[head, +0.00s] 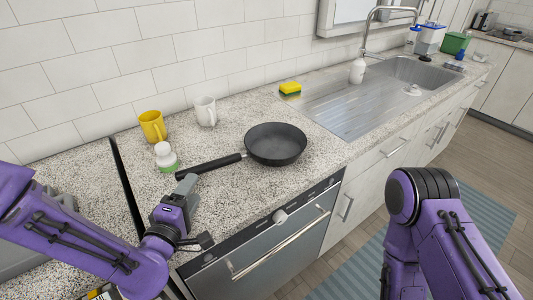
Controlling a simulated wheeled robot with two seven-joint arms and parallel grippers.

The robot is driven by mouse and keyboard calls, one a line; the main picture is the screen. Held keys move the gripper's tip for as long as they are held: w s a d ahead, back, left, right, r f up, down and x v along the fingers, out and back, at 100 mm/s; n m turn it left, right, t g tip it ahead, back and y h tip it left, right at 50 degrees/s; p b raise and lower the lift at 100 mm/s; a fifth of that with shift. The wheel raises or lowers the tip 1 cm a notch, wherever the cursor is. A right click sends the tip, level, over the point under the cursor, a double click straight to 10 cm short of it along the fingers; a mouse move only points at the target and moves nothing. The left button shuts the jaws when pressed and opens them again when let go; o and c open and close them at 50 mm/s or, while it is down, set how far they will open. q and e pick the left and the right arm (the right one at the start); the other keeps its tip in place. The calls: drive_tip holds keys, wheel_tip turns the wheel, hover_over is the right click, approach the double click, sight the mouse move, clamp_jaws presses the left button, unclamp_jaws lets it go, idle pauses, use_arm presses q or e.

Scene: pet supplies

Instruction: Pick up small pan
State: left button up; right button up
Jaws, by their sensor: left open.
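A small dark frying pan (276,143) sits upright on the speckled countertop (250,200), its black handle pointing left and slightly toward me. My left gripper (199,211) is open, just in front of the handle's end, with its jaws apart and nothing seen between them. One grey finger appears close to the handle end; I cannot tell whether it touches. My right arm shows at the lower right, but its gripper is out of view.
A white-and-green brush (165,156) stands just behind the handle, near a yellow mug (153,126) and a white mug (205,111). A sponge (290,88) and metal sink (410,75) lie farther right. The counter's front edge is above an oven-like appliance (270,250).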

sight(208, 170)
use_arm(q)
wheel_tip(208, 170, down, 2)
drive_tip(key=shift+w+f+b, duration=0.1)
drive_tip(key=shift+w+b, duration=0.05)
drive_tip(key=shift+b, duration=0.5)
drive_tip(key=shift+w, duration=0.4)
drive_tip(key=x, duration=0.4)
drive_tip(key=shift+w, duration=0.15)
drive_tip(key=p+x, duration=0.2)
drive_tip(key=x, duration=0.3)
drive_tip(key=shift+w+d, duration=0.2)
drive_tip(key=shift+w, duration=0.25)
clamp_jaws()
use_arm(e)
drive_tip(key=shift+w, duration=0.35)
